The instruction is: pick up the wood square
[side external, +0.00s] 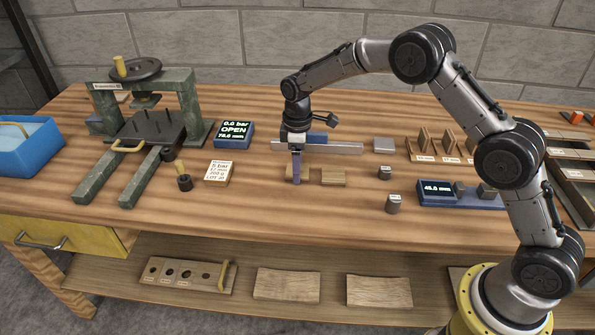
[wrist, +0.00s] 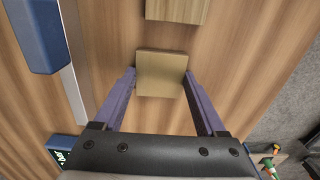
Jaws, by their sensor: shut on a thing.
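The wood square (wrist: 162,75) is a pale, flat block between the two purple fingers of my gripper (wrist: 160,76) in the wrist view. The fingers are shut on its left and right sides. In the side view my gripper (side external: 296,178) points straight down, and its near finger partly hides the wood square (side external: 305,173). The square is at or very close to the table top; I cannot tell if there is a gap beneath it. A second wood piece (side external: 333,177) lies just to the right, and it also shows in the wrist view (wrist: 176,10).
A metal ruler-like bar (side external: 340,149) lies behind my gripper. A green press (side external: 150,125) and a blue display (side external: 234,134) stand to the left. Metal weights (side external: 393,204) and a blue gauge (side external: 435,193) are to the right. The table in front is clear.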

